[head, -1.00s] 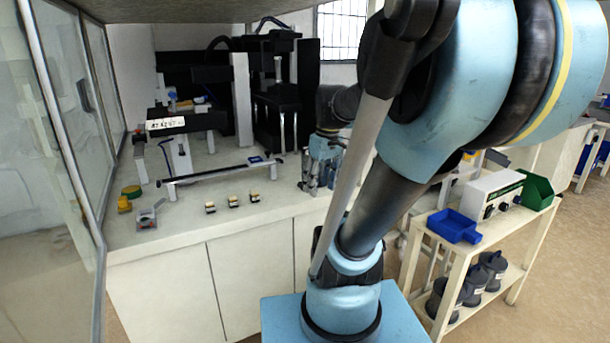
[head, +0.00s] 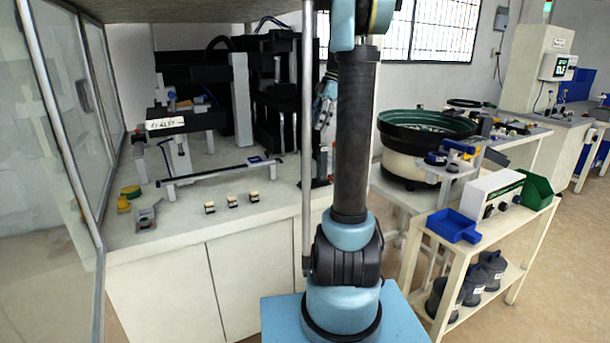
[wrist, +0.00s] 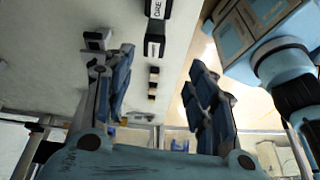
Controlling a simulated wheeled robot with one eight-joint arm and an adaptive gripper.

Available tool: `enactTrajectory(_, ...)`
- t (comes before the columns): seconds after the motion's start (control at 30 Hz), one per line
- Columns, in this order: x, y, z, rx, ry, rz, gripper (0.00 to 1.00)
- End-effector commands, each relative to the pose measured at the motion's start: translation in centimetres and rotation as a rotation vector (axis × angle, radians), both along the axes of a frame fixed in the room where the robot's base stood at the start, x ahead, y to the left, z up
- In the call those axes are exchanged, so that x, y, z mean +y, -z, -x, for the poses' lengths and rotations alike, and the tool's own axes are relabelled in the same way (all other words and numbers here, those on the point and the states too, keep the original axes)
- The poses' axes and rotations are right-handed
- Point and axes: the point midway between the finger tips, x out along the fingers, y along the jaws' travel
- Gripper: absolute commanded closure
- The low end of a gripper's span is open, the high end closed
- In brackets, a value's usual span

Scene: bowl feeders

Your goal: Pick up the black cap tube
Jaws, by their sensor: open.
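I cannot make out a black cap tube for certain in either view.
A barred rail (head: 220,172) runs across the bench behind the small pieces. A green bowl feeder (head: 425,120) and a cart with a blue bin (head: 455,226) are at right.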

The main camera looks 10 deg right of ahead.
Motion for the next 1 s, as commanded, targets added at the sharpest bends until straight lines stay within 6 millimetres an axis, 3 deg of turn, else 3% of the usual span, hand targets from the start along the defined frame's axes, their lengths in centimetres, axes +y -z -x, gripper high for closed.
enactTrajectory(0.1, -0.6, -0.1, -1.6, -0.017, -0.065, -0.024, 0.48)
enactTrajectory(0.27, -0.7, 0.3, -2.2, -0.025, -0.102, -0.037, 0.48)
enactTrajectory(0.8, 2.6, 8.6, -1.1, -0.026, -0.104, -0.037, 0.48)
enactTrajectory(1.0, 3.4, 10.7, -0.8, -0.026, -0.103, -0.037, 0.48)
